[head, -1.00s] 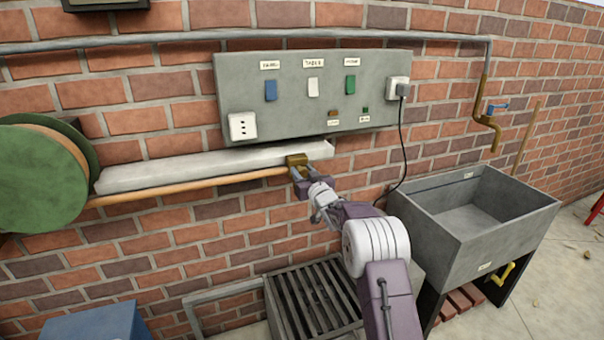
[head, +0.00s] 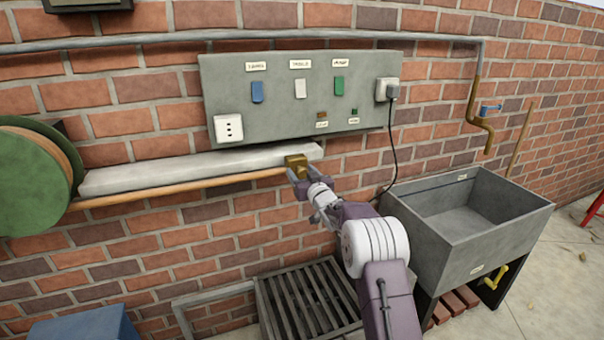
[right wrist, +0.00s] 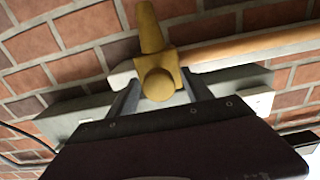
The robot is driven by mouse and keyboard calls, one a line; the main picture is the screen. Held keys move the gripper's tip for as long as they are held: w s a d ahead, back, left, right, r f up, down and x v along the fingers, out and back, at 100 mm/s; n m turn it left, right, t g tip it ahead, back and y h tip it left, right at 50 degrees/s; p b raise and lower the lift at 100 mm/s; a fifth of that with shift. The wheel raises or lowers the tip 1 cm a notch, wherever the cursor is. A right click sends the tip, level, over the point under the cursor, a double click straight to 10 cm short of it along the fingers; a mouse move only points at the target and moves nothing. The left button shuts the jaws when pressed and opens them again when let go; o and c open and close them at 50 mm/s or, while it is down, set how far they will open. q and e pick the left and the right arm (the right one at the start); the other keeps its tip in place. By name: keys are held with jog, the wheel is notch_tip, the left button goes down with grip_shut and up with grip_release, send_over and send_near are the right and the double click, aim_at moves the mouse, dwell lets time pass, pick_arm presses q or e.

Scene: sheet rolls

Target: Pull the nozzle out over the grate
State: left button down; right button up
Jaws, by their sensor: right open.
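The brass nozzle (head: 296,162) is at the right end of the orange hose (head: 180,192), in front of the ledge's right part. The hose runs left to the green reel (head: 35,180). My right gripper (head: 298,174) is open at the nozzle. In the right wrist view the nozzle (right wrist: 158,82) sits between the two fingers (right wrist: 160,96); whether they touch it I cannot tell. The slatted grate (head: 305,305) lies on the ground below and is partly hidden by my right arm. My left gripper is out of view.
A grey ledge (head: 200,168) runs behind the hose, below a switch panel (head: 290,115). A concrete sink (head: 425,245) with a brass tap stands to the right. A blue box (head: 85,325) is at the lower left. A black cord hangs between panel and sink.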

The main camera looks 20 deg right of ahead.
jog(key=s+b, duration=0.1)
jog(key=s, duration=0.8)
jog(key=shift+d, duration=0.15)
